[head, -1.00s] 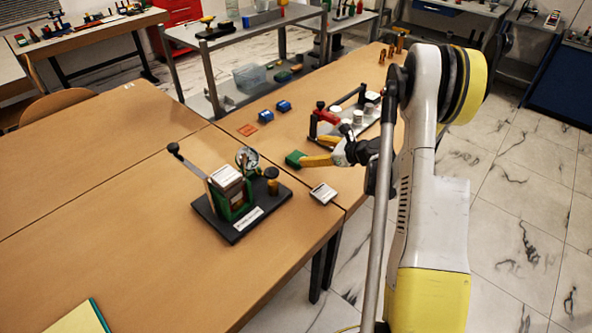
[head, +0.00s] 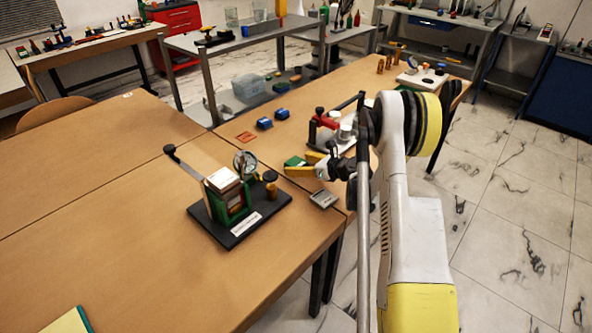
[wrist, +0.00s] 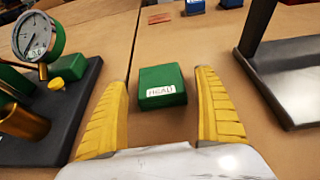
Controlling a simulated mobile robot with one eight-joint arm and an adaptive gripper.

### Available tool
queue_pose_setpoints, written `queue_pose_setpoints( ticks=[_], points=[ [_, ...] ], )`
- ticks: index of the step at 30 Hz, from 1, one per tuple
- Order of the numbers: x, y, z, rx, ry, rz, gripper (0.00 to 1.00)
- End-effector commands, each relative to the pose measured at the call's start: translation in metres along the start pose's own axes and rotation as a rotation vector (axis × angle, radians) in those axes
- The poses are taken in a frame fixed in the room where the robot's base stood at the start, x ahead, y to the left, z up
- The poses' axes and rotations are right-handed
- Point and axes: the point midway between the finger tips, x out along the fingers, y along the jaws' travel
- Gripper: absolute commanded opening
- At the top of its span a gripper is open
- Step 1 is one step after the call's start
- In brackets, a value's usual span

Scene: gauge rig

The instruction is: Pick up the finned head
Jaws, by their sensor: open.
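In the wrist view there are gaps between the block and both fingers. I cannot tell how far the fingertips are above the table.
A dark-based gauge rig (head: 238,224) stands left of my gripper, close to the left finger. A red-and-black fixture (head: 325,122) stands on the other side. A small grey device (head: 323,199) lies near the table edge. Blue blocks (head: 264,124) sit farther back.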

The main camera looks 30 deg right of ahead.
Motion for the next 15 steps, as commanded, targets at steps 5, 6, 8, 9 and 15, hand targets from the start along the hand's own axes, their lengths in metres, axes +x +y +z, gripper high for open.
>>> queue_pose_setpoints(
  ticks=[5,6,8,9,15],
  points=[
    [0.0125,0.0001,0.0000,0.001,0.000,0.000,0.81],
    [0.0120,0.0000,0.0004,0.001,0.000,0.000,0.81],
    [0.0118,0.0000,0.0007,0.001,0.000,0.000,0.81],
    [0.0117,0.0000,0.0007,0.001,0.000,0.000,0.79],
    [0.0116,0.0000,0.0006,0.000,0.000,0.000,0.18]
  ],
)
